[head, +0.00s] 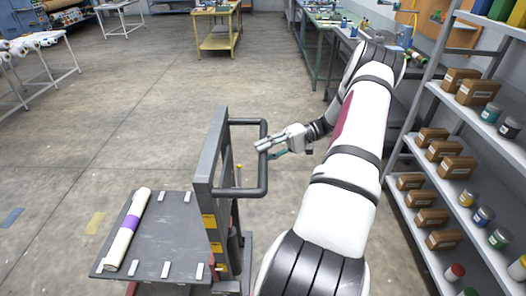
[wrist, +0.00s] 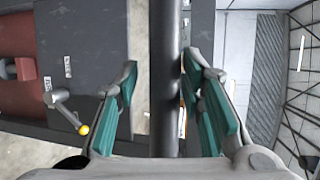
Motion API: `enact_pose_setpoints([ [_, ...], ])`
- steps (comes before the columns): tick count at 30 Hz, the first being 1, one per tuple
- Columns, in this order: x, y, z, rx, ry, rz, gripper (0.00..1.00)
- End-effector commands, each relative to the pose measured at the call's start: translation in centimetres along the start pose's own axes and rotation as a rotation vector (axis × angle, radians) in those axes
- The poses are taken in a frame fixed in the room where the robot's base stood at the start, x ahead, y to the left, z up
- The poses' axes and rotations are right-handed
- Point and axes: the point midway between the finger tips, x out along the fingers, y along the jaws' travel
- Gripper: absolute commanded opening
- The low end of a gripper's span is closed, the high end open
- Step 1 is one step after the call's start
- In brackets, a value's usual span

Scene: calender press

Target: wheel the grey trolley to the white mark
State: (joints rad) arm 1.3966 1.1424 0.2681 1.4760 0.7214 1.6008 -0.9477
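The grey trolley (head: 165,235) stands at the lower middle of the head view, with a flat deck, an upright end frame and a dark tubular push handle (head: 264,180). My gripper (head: 265,143) is at the upper part of this handle. In the wrist view the handle bar (wrist: 165,80) runs between the two teal finger pads of my gripper (wrist: 160,100). A gap shows between the bar and the left finger; the right finger is close to the bar, contact unclear. A lever with a yellow knob (wrist: 83,129) is beside the left finger. I see no white mark.
A cream roll with a purple band (head: 130,228) lies on the deck. A yellow floor patch (head: 95,222) and a blue one (head: 12,217) lie left. Shelves with boxes (head: 455,215) stand right, a yellow-topped table (head: 218,42) behind. The middle floor is clear.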

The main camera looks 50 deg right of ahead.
Motion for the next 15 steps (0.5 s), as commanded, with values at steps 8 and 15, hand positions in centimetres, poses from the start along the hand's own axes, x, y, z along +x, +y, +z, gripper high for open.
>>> enact_pose_setpoints([
  [8,0.3,-0.2,-0.1,-0.002,-0.003,-0.006,0.43],
  [15,-1.5,-0.2,-0.2,-0.003,0.0,-0.006,0.43],
])
